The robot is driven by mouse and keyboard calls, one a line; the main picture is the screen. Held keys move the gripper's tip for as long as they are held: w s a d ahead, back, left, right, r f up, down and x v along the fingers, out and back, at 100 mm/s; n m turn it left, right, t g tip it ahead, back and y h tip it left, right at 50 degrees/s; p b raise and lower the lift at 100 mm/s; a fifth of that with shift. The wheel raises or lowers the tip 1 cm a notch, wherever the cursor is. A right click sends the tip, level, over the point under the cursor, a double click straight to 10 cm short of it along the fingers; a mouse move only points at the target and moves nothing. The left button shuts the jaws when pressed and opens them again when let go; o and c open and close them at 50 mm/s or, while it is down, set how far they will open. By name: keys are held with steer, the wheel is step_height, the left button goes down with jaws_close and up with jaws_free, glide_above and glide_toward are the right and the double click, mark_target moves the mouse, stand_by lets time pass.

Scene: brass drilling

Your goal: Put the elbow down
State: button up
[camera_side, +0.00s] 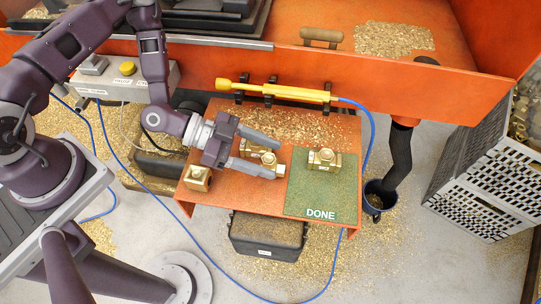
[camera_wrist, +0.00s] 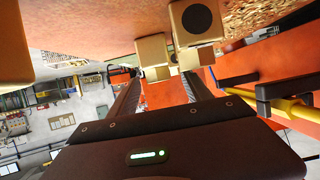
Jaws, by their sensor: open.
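My gripper (camera_side: 277,161) is open over the orange work table (camera_side: 235,193), its two fingers pointing right. A brass fitting (camera_side: 269,161) sits between and beside the fingers, partly hidden by them; I cannot tell whether they touch it. It looks like an elbow. In the wrist view brass blocks (camera_wrist: 152,50) show just beyond the fingertips, one with a round dark bore (camera_wrist: 197,18). Another brass fitting (camera_side: 325,158) stands on the green DONE mat (camera_side: 305,198), to the right of my gripper. A brass block with a hole (camera_side: 197,178) sits at the table's left edge.
A yellow air tool (camera_side: 285,92) with a blue hose lies in black holders along the table's back. A dark hose (camera_side: 398,150) hangs into a blue-rimmed bucket (camera_side: 378,197) at right. Brass chips lie behind the mat. The mat's front part is clear.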

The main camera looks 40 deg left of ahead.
steer(key=shift+v, duration=1)
step_height(320, 180, up, 6)
steer(key=shift+r, duration=0.25)
steer(key=shift+o, duration=0.4)
steer(key=shift+d+r, duration=0.1)
steer(key=shift+r, duration=0.2)
